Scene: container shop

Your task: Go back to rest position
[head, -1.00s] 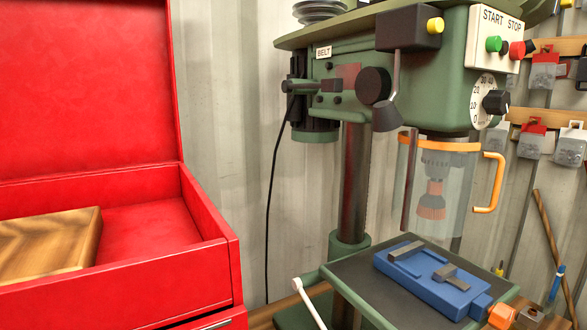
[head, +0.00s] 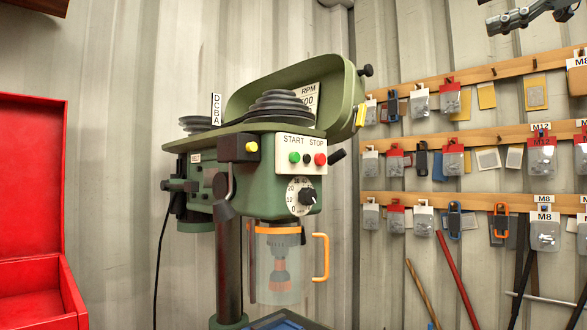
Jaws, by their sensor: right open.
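My right gripper (head: 530,14) shows at the top right corner of the head view, in front of the upper wall. It is dark, open and empty, and part of it is cut off by the frame edge. It is apart from the hanging packets below it. My left gripper is not in view.
A green drill press (head: 250,165) with START and STOP buttons stands in the middle. A clear guard (head: 280,270) with an orange handle hangs under it. A red toolbox (head: 30,195) is at the left. Wooden rails (head: 480,135) with hanging packets line the right wall.

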